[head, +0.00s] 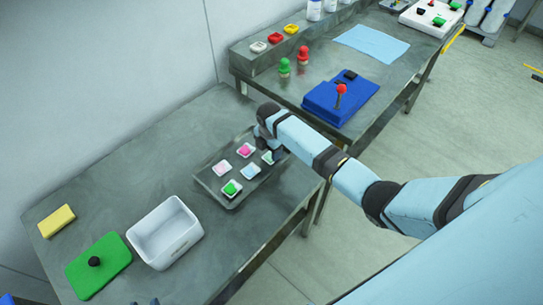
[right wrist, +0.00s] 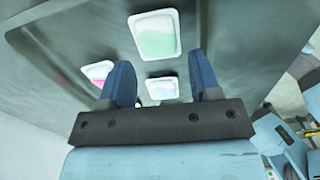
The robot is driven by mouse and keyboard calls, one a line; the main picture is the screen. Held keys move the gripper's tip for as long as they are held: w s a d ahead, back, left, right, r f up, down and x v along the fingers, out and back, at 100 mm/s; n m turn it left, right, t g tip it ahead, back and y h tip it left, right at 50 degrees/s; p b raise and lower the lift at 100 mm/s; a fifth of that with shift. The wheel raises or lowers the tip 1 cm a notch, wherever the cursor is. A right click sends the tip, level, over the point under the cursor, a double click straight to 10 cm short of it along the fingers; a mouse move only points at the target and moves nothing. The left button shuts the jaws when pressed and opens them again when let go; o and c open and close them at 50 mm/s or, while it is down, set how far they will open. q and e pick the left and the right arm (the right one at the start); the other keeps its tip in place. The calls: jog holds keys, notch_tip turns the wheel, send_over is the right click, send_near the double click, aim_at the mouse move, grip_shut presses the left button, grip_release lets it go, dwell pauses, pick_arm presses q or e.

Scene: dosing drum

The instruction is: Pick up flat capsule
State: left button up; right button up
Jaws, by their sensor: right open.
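A dark tray (head: 213,186) on the near table holds several small white-rimmed capsules. Flat-looking ones have a pink top (head: 221,167), a pale blue top (head: 251,170) and a pale green top (head: 268,157). Others look domed, one magenta (head: 246,150) and one green (head: 231,188). My right gripper (head: 268,150) is over the tray's far right part, beside the pale green capsule. In the right wrist view the gripper (right wrist: 163,82) is open and empty. The pale green capsule (right wrist: 156,36) shows beyond the fingertips, and the pale blue one (right wrist: 162,88) appears between them.
A white bin (head: 165,232), a green board (head: 98,266) with a black knob and a yellow block (head: 56,221) stand left of the tray. The far table holds a blue base (head: 340,100) with a red-topped lever. Bare tabletop lies behind the tray.

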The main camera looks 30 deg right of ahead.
aim_at(270, 157)
notch_tip(270, 157, down, 3)
jog(key=shift+w+d+f, duration=0.1)
jog(key=shift+f, duration=0.05)
jog(key=shift+c, duration=0.2)
jog(key=c, duration=0.6)
jog(key=shift+c, duration=0.2)
